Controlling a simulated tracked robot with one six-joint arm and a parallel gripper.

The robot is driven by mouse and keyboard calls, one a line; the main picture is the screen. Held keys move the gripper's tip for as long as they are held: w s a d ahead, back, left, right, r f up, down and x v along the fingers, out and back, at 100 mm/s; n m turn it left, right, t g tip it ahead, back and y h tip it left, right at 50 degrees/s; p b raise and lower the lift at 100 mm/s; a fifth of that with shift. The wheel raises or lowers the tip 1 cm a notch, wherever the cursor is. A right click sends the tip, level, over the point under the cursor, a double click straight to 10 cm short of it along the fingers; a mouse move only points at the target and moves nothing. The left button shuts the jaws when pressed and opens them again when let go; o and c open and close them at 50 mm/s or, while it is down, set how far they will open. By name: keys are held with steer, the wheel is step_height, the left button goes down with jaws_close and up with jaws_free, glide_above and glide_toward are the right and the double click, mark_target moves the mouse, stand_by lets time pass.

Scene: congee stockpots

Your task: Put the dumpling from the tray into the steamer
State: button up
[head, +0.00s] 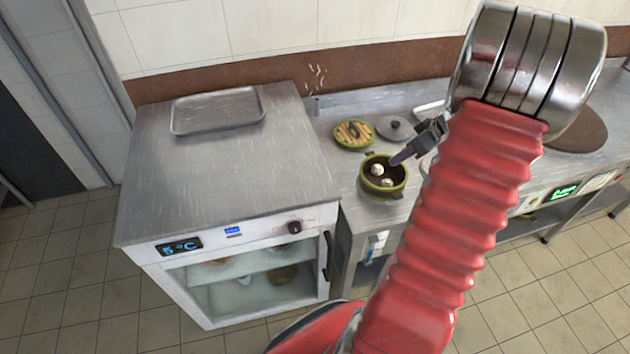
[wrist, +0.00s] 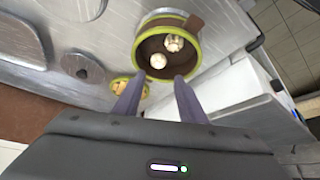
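The steamer appears to be the green-rimmed round pot (head: 369,190) with a dark inside on the counter; it also shows in the wrist view (wrist: 139,44). Two pale dumplings lie in it, one (wrist: 173,43) near the rim and one (wrist: 158,61) nearer my fingers. They show in the head view as well, one behind (head: 377,169) and one in front (head: 387,182). A metal tray (head: 217,110) on the fridge top looks empty. My gripper (head: 392,161) is over the pot's right rim in the head view. In the wrist view its fingers (wrist: 157,80) are apart with nothing between them.
A glass-front fridge (head: 230,235) stands left of the counter. A green-rimmed dish of food (head: 353,134) and a grey lid (head: 395,130) lie behind the pot. Another metal tray (head: 428,107) is partly hidden by my arm. A dark round disc (head: 585,132) lies at right.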

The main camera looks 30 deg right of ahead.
steer(key=w+a+r, duration=0.1)
steer(key=a+r, duration=0.3)
steer(key=a, duration=0.4)
steer(key=w+a+r+g, duration=0.1)
steer(key=a+r, duration=0.4)
steer(key=a, duration=0.3)
steer(key=w+a+r, duration=0.1)
steer(key=a+r, duration=0.3)
steer(key=a, duration=0.4)
steer(key=s+a+r+m, duration=0.1)
steer(key=s+a+r, duration=0.1)
steer(key=s+a, duration=0.4)
steer(key=s+a+r+h, duration=0.1)
steer(key=s+a+r, duration=0.2)
steer(key=a, duration=0.9)
steer(key=s, duration=0.3)
steer(key=shift+a+r+m+t, duration=0.15)
steer(key=shift+a+m+t, duration=0.15)
steer(key=shift+m, duration=0.1)
steer(key=shift+d, duration=0.1)
